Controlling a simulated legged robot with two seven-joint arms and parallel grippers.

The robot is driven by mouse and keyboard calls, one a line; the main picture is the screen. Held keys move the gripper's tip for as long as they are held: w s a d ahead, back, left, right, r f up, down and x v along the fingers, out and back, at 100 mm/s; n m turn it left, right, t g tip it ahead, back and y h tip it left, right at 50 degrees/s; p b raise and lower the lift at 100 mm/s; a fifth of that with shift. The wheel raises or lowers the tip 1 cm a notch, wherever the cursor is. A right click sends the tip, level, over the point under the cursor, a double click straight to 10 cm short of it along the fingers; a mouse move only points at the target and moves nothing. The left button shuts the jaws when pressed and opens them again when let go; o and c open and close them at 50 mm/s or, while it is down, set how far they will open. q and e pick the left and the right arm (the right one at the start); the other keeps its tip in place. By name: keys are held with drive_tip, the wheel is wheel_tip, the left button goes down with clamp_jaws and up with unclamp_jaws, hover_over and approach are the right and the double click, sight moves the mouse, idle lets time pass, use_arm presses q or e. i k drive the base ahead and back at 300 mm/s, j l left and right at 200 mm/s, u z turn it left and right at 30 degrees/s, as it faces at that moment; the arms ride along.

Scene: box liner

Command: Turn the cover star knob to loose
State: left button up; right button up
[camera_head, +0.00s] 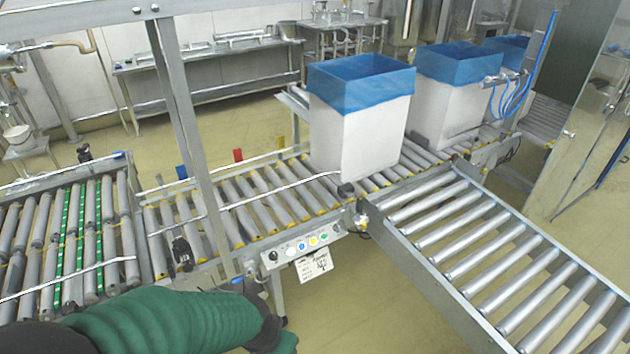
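I cannot single out the cover star knob for certain. A black knob-like part (181,250) stands on the near conveyor rail, and another dark one (84,153) sits at the far left rail. A small black round knob (272,255) is on the control panel (307,246), beside several coloured buttons. A green-sleeved arm of mine comes in from the lower left and ends near the bottom edge, below the panel. No gripper fingers show on it. My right arm and gripper are not in view.
A roller conveyor (250,208) runs across from left to back right, carrying white boxes (360,137) with blue liners (360,82). A second roller section (480,240) comes toward me at the right. A grey post (187,130) stands at the left. Open floor (370,300) lies below the panel.

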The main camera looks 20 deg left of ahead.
sight(179, 243)
drive_tip(key=u, duration=1.65)
